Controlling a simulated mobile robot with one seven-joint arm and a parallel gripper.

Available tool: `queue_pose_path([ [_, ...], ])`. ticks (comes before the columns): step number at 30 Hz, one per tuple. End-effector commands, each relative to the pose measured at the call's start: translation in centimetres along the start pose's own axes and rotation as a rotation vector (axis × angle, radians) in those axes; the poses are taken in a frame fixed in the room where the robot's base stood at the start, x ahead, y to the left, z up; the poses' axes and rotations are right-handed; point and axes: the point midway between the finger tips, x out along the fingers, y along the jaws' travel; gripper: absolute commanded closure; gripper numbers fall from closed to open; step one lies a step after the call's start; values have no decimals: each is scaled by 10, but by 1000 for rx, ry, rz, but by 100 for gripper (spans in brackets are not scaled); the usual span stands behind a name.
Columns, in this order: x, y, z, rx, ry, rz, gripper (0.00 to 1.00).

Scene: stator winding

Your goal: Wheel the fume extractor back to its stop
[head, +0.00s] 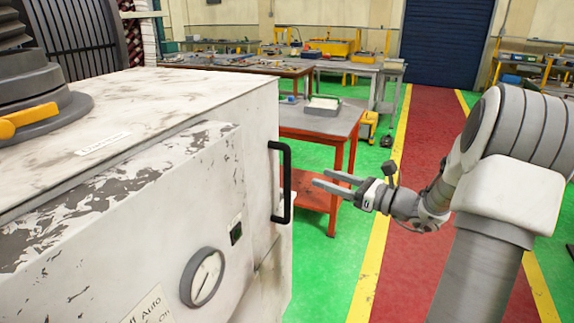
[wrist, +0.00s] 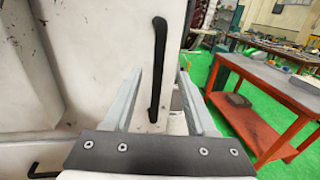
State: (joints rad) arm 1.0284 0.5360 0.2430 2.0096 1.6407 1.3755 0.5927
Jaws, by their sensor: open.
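The fume extractor (head: 210,190) is a worn white cabinet filling the left of the head view, with a grey hose collar and yellow lever on top. A black upright bar handle (head: 287,182) is on its right-hand part. My gripper (head: 316,181) is open and empty, just right of the handle, its fingers pointing at it with a small gap. In the wrist view the handle (wrist: 157,60) appears between the two open fingers (wrist: 160,82), and the white panel (wrist: 95,55) fills the left. The extractor's wheels and its stop are not visible.
A red-framed table (head: 335,122) with a tray stands behind my gripper; it also shows in the wrist view (wrist: 265,85). Workbenches line the back. A red walkway (head: 425,140) with yellow edges leads to a blue shutter. Green floor is open beside the cabinet.

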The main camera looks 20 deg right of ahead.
Motion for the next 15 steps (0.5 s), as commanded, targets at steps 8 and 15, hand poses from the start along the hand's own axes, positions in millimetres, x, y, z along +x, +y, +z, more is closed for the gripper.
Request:
queue_pose_path([
  [8, 64, 2, 1, 1, 0, 5, 43],
  [15, 105, 1, 1, -1, 0, 4, 43],
])
